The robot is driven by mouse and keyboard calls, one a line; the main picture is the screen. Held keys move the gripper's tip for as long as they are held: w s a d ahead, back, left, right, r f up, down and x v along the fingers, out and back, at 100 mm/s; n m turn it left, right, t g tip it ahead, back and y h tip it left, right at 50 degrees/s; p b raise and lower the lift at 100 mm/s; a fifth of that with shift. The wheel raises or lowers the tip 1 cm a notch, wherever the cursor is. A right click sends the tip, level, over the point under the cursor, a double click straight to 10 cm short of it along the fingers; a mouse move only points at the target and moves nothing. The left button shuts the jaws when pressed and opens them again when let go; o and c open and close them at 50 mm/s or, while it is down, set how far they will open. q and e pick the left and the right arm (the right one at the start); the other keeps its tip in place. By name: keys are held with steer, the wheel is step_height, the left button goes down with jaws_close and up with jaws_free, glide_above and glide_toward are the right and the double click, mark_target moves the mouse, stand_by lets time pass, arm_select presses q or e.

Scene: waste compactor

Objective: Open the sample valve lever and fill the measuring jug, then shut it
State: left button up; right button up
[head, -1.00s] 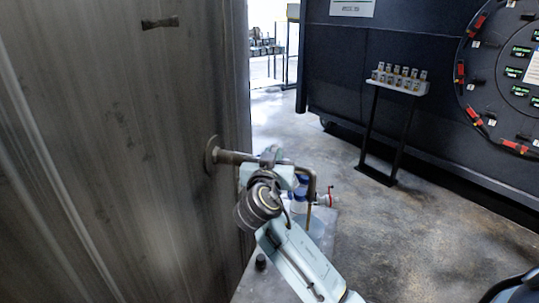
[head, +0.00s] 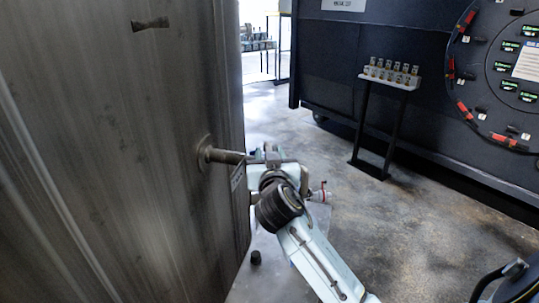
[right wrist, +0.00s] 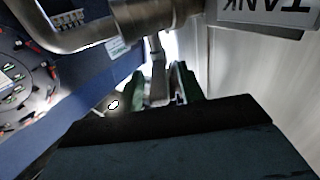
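A metal sample pipe (head: 225,156) sticks out of the big tank (head: 120,170) in the head view, with the valve at its end partly hidden by my arm. My right gripper (head: 270,152) is at the valve. In the right wrist view the pipe (right wrist: 85,38) and valve body cross the top, and a grey lever (right wrist: 157,70) hangs down. The two green fingertips of my right gripper (right wrist: 158,86) stand on either side of the lever, apart, with narrow gaps seeming to show. I cannot make out the measuring jug. My left gripper is not in view.
A low grey table (head: 262,280) stands beside the tank, with a small black knob-like object (head: 256,257) on it. A white item with a red part (head: 320,195) shows behind my arm. A stand with small bottles (head: 390,78) is farther back.

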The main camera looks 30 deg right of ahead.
steer(key=b+v, duration=0.1)
steer(key=v, duration=1.2)
steer(key=shift+s, duration=0.15)
steer(key=shift+a, duration=0.1)
